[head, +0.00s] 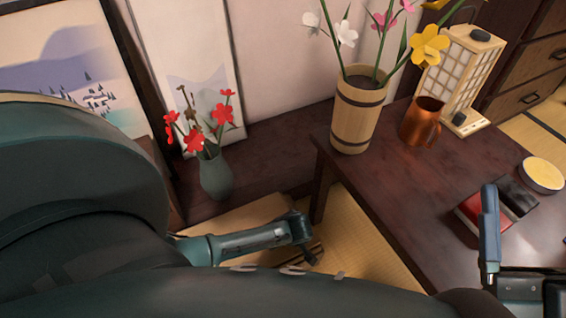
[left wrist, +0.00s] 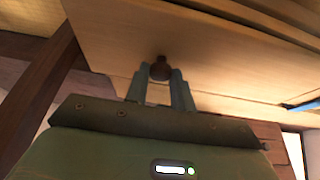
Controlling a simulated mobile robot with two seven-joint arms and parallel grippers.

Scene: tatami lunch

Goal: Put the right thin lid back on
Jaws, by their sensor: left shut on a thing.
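In the left wrist view my left gripper (left wrist: 160,78) is shut on a small dark round knob (left wrist: 160,69). The knob sits against a broad pale wooden panel (left wrist: 115,40), which looks like the thin lid.
The dark wooden table (head: 400,200) carries a wooden flower bucket (head: 355,115), a copper mug (head: 421,122), a paper lantern (head: 462,75), a red box (head: 468,212) and a round pale-topped tin (head: 541,175). A grey vase with red flowers (head: 215,175) stands behind my arm.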

